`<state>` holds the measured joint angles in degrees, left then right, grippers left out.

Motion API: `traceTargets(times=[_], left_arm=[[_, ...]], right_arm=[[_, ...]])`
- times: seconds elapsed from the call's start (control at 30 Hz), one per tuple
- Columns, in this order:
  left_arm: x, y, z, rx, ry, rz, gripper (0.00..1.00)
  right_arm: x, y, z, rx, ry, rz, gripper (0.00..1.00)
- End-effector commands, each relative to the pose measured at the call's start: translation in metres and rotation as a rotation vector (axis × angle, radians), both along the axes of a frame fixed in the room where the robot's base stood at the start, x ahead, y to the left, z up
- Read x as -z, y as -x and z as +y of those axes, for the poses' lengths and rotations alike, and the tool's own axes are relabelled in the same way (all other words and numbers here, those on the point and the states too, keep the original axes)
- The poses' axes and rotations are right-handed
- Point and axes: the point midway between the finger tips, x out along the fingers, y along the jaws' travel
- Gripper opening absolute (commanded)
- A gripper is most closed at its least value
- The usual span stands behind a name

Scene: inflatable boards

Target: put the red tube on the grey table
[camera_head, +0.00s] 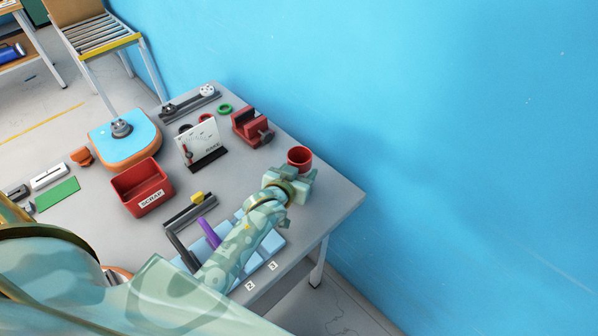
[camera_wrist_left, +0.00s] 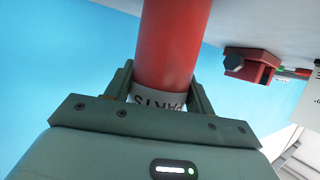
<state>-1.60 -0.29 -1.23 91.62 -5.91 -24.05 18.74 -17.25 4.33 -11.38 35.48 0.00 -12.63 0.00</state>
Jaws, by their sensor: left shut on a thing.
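The red tube (camera_head: 300,157) is upright with an open, hollow top, near the right end of the grey table (camera_head: 338,196). My left gripper (camera_head: 301,177) is shut on the tube. In the left wrist view the red tube (camera_wrist_left: 168,45) stands between the two fingers of my left gripper (camera_wrist_left: 163,92), and a pale band with dark lettering shows near the fingers. The tube's other end runs up to the grey surface at the top of that view. I cannot tell whether it touches the table. My right gripper is not in view.
A red vise (camera_head: 250,127) stands left of the tube. A white panel (camera_head: 198,146), a red scrap bin (camera_head: 142,188) and an orange-and-blue board (camera_head: 124,142) lie further left. A light blue mat (camera_head: 270,240) is under my arm. The table's right corner is clear.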

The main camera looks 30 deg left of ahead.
Motion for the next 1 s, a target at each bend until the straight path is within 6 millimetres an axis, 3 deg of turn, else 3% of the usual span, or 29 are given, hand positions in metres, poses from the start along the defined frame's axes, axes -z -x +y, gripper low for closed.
traceTargets(times=[0.1, 0.13, 0.2, 0.57, 1.0], left_arm=[[0.003, 0.0, 0.0, 0.0, 0.0, 0.001, 0.32], [0.004, 0.0, 0.0, 0.0, 0.0, 0.001, 0.57], [0.003, 0.0, 0.0, 0.0, 0.0, 0.001, 0.76], [-0.002, 0.002, 0.0, 0.0, -0.001, 0.0, 0.76], [-0.038, 0.088, -0.004, -0.001, 0.0, 0.001, 0.76]], right_arm=[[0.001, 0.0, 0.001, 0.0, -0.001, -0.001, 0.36], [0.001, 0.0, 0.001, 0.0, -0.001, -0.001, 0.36], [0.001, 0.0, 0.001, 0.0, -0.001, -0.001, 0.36], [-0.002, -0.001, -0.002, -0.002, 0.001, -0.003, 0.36], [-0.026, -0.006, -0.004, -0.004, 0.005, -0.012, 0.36]])
